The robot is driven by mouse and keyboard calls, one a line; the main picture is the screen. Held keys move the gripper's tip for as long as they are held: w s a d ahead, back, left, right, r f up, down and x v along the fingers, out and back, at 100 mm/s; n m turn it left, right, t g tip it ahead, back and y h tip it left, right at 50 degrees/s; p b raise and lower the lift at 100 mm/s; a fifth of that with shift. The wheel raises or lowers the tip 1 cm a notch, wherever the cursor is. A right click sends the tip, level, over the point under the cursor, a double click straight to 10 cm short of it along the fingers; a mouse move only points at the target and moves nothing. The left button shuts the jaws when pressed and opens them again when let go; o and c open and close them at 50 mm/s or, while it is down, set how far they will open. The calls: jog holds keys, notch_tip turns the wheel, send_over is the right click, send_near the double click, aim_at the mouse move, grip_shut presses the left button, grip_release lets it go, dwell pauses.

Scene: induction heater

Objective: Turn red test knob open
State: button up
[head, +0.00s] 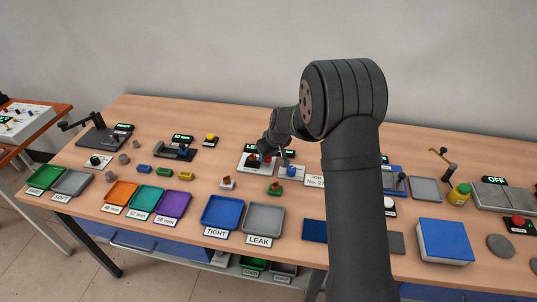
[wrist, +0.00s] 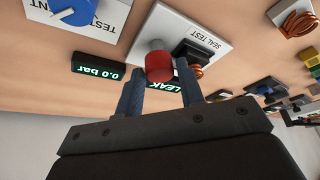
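The red knob (wrist: 158,66) stands on the white SEAL TEST panel (wrist: 199,20) in the wrist view. My gripper (wrist: 160,78) is at the knob, with one finger on each side of it. The fingertips are very near the knob's sides, and I cannot tell whether they touch it. In the head view my gripper (head: 268,150) is over the same white panel (head: 246,164), and the arm partly hides the knob. A green display (wrist: 165,88) behind the fingers reads LEAK.
A second display (wrist: 98,71) reads 0.0 bar. A blue knob (wrist: 72,10) stands on the neighbouring white plate. A dark block and copper coil (wrist: 197,70) sit close to the red knob. The blue TIGHT tray (head: 222,211) and grey LEAK tray (head: 264,218) lie toward the front edge.

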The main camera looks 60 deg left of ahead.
jog(key=c, duration=0.5)
jog(key=shift+c, duration=0.2)
jog(key=shift+m, duration=0.3)
jog(key=m+t, duration=0.1)
jog(key=m, duration=0.2)
jog(key=shift+s, duration=0.2)
jog(key=m+t+h, duration=0.1)
jog(key=m, duration=0.2)
jog(key=shift+a+m+t, duration=0.1)
jog(key=shift+m+t, duration=0.2)
jog(key=m, duration=0.2)
jog(key=m+t+h, duration=0.1)
jog(key=m, duration=0.2)
jog(key=shift+s+a+h, duration=0.1)
jog(key=shift+s+h, duration=0.05)
jog(key=shift+h, duration=0.15)
jog(key=m+h, duration=0.1)
jog(key=m, duration=0.2)
jog(key=m+h, duration=0.1)
jog(key=m, duration=0.1)
jog(key=shift+a+m+t, duration=0.1)
jog(key=shift+m+t, duration=0.3)
